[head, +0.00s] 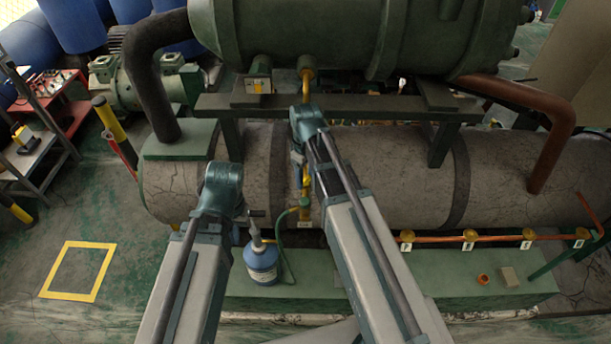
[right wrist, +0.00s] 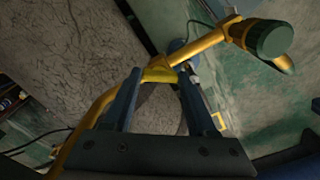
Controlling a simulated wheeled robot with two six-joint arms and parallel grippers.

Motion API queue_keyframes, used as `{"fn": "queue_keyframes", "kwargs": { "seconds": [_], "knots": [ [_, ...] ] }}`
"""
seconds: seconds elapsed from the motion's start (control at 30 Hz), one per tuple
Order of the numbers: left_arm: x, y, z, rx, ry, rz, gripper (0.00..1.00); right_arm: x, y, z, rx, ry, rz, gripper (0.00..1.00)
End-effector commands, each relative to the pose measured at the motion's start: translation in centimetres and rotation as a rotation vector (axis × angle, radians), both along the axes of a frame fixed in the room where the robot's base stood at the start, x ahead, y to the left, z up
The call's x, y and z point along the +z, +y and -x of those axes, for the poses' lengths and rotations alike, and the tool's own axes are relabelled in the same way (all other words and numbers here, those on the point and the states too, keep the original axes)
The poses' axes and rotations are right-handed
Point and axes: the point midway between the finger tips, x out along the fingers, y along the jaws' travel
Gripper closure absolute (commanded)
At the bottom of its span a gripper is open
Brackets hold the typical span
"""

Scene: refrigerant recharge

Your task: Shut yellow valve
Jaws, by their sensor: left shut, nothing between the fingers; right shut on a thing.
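The yellow valve's handle (right wrist: 160,75) is between the fingertips of my right gripper (right wrist: 158,84) in the right wrist view. It lies by the yellow pipe (head: 306,180), which runs down in front of the cracked grey tank in the head view. The right gripper is shut on the handle; my right arm hides part of the pipe and grip in the head view. My left arm's wrist (head: 222,182) is left of the pipe, apart from it. My left gripper is shut and empty, its fingertips mostly hidden by its arm.
A blue refrigerant bottle (head: 262,262) stands on the green base (head: 380,290), its hose leading to a green fitting (head: 304,203) low on the pipe. A copper line (head: 500,237) with several yellow tagged fittings runs right. A yellow floor square (head: 78,270) is empty.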

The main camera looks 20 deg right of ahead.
Motion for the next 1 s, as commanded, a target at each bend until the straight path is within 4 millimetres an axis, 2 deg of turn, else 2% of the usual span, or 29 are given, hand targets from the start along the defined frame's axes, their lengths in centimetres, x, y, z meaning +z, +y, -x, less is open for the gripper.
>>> {"fn": "queue_keyframes", "kwargs": {
  "seconds": [0.6, 1.0],
  "knots": [
    [-0.01, 0.0, 0.0, 0.0, 0.0, 0.0, 1.0, -0.01, 0.0, 0.0, -0.577, 0.0, 0.0, 0.98],
    [-0.01, 0.0, 0.0, 0.0, 0.0, 0.0, 1.0, -0.01, 0.0, 0.0, -0.849, 0.0, 0.0, 0.98]
  ]
}}
